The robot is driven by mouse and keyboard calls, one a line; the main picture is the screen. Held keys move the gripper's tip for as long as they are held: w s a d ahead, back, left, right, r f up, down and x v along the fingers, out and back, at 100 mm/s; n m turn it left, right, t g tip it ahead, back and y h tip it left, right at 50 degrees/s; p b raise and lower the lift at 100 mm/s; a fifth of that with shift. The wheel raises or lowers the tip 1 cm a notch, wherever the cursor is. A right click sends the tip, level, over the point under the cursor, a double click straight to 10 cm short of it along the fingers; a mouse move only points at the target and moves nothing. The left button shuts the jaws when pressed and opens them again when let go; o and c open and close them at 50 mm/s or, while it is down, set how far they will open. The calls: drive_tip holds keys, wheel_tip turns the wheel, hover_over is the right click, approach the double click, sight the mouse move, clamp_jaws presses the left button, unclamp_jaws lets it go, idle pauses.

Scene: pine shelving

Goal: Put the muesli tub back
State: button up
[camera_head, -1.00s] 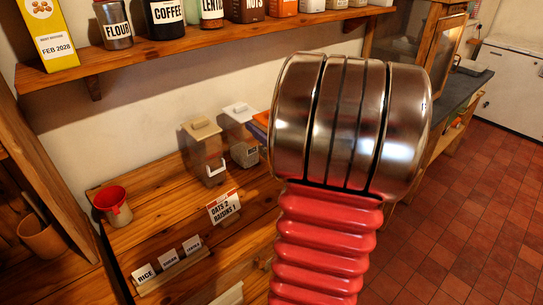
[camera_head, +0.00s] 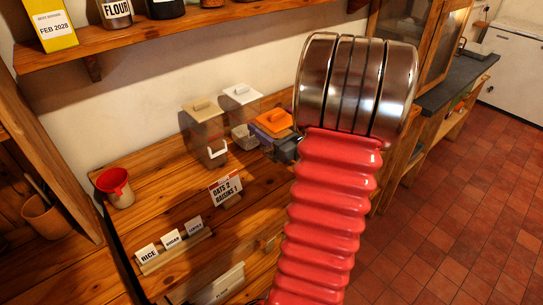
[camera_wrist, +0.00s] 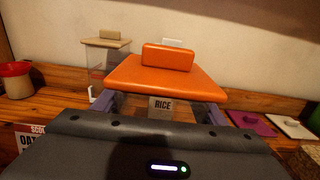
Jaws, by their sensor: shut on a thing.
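A tub with an orange lid (camera_head: 272,122) is at the back of the wooden counter, in front of a white-lidded tub (camera_head: 241,95). In the wrist view its orange lid (camera_wrist: 165,80) fills the middle, between the fingers of my gripper (camera_wrist: 160,108). My gripper is shut on this tub. A label reading RICE shows below the lid; I cannot tell if it is on this tub. No muesli label is readable. In the head view my arm hides most of the gripper, and the tub's base is hidden.
A tan-lidded tub (camera_head: 203,110) stands close on the left. A card reading OATS 2 RAISINS 1 (camera_head: 225,188), a rack of label cards (camera_head: 172,248) and a red funnel cup (camera_head: 115,187) are on the counter. The wooden shelf (camera_head: 150,42) hangs above. Flat lids (camera_wrist: 252,123) lie at right.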

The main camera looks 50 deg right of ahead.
drive_tip(key=shift+f, duration=2.15)
drive_tip(key=shift+f, duration=2.05)
drive_tip(key=shift+f, duration=0.1)
drive_tip(key=o, duration=1.3)
drive_tip(key=shift+c, duration=0.2)
drive_tip(key=shift+v, duration=6)
